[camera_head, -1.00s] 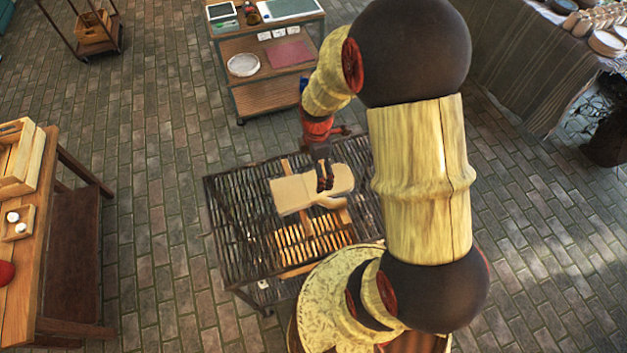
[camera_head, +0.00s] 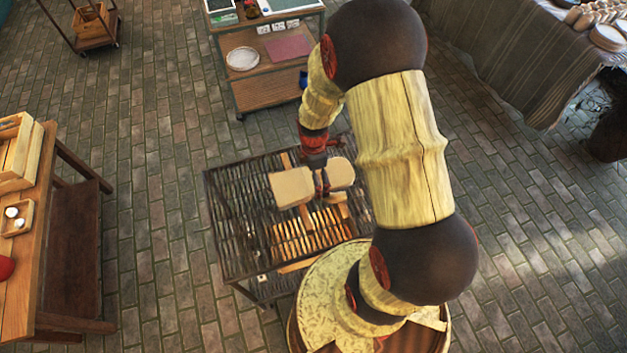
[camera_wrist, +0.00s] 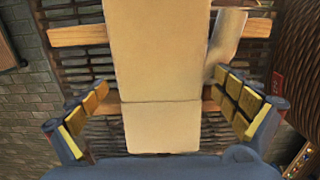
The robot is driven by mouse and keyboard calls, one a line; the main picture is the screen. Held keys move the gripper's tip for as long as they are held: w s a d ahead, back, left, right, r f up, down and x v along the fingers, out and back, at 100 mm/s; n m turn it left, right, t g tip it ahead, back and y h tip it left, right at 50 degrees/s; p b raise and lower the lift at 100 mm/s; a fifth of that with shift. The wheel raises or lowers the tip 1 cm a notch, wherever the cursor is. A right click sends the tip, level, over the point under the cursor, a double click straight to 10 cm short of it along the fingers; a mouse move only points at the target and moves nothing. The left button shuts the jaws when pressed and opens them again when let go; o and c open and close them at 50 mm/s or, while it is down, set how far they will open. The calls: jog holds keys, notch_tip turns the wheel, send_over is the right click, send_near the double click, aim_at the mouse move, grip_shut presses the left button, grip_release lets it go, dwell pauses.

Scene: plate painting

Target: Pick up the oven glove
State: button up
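The oven glove (camera_head: 291,188) is cream-coloured and lies flat on top of a dark woven rack (camera_head: 240,215). In the wrist view the glove (camera_wrist: 158,60) runs up the middle of the picture, with its thumb (camera_wrist: 228,45) at the right. My gripper (camera_wrist: 168,108) is open, with one yellow-padded finger on each side of the glove. The fingers look apart from the glove's main body; the right fingertip is close to the thumb. In the head view my gripper (camera_head: 322,182) is over the glove and hides part of its middle.
Wooden slats (camera_head: 310,232) lie on the rack around the glove. A wooden table (camera_head: 40,220) stands at the left and a shelf cart (camera_head: 265,70) behind. A cloth-covered table (camera_head: 500,50) is at the upper right. Brick floor between them is clear.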

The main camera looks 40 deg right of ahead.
jog(key=shift+c, duration=1.2)
jog(key=c, duration=0.7)
jog(key=shift+c, duration=0.7)
jog(key=shift+r, duration=0.1)
